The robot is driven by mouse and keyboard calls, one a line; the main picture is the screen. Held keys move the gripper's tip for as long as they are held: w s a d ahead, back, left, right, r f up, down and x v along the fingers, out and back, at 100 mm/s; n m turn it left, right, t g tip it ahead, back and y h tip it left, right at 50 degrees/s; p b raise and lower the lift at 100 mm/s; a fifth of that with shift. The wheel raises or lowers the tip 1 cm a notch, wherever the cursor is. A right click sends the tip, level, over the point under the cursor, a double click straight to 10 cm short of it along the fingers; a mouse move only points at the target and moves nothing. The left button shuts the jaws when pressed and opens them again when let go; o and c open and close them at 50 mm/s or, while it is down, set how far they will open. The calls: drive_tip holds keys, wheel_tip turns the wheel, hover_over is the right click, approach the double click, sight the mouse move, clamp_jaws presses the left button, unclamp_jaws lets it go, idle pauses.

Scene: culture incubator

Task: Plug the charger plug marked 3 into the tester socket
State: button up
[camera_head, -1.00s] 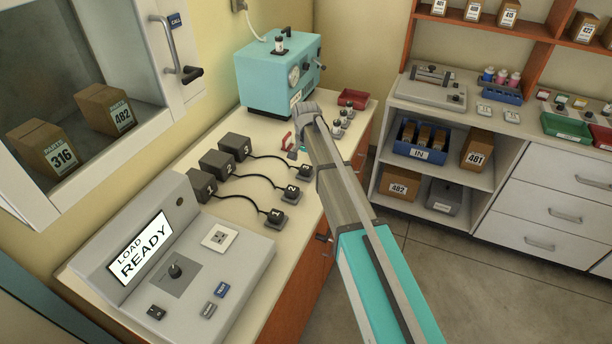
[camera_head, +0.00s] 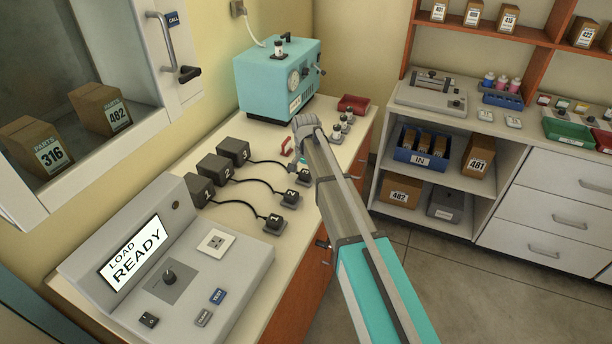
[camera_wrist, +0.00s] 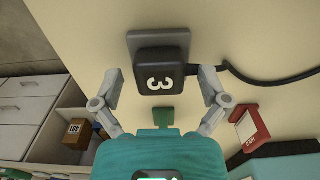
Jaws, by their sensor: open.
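The charger plug marked 3 (camera_head: 303,177) is a black block at the end of a black cable on the counter. My gripper (camera_wrist: 160,76) is open, one finger on each side of the plug, with a visible gap on both sides. In the head view my forearm and wrist hide most of the gripper. The tester (camera_head: 170,290) is a grey console reading "LOAD READY". Its white-framed socket (camera_head: 216,241) is empty.
Plugs 2 (camera_head: 290,198) and 1 (camera_head: 275,222) lie nearby, cabled to black charger boxes. A turquoise machine (camera_head: 270,85) and a red tray (camera_head: 353,105) stand behind. Small knobbed items stand right of my wrist. The counter's right edge is close to the plugs.

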sight(306, 172)
idle(0.6)
clamp_jaws()
idle(0.3)
drive_tip(key=shift+r, duration=0.15)
drive_tip(key=shift+r+p, duration=0.75)
drive_tip(key=shift+p, duration=0.15)
drive_tip(key=shift+r+p, duration=0.35)
drive_tip(key=shift+r+p, duration=1.7)
drive_tip(key=shift+p, duration=0.05)
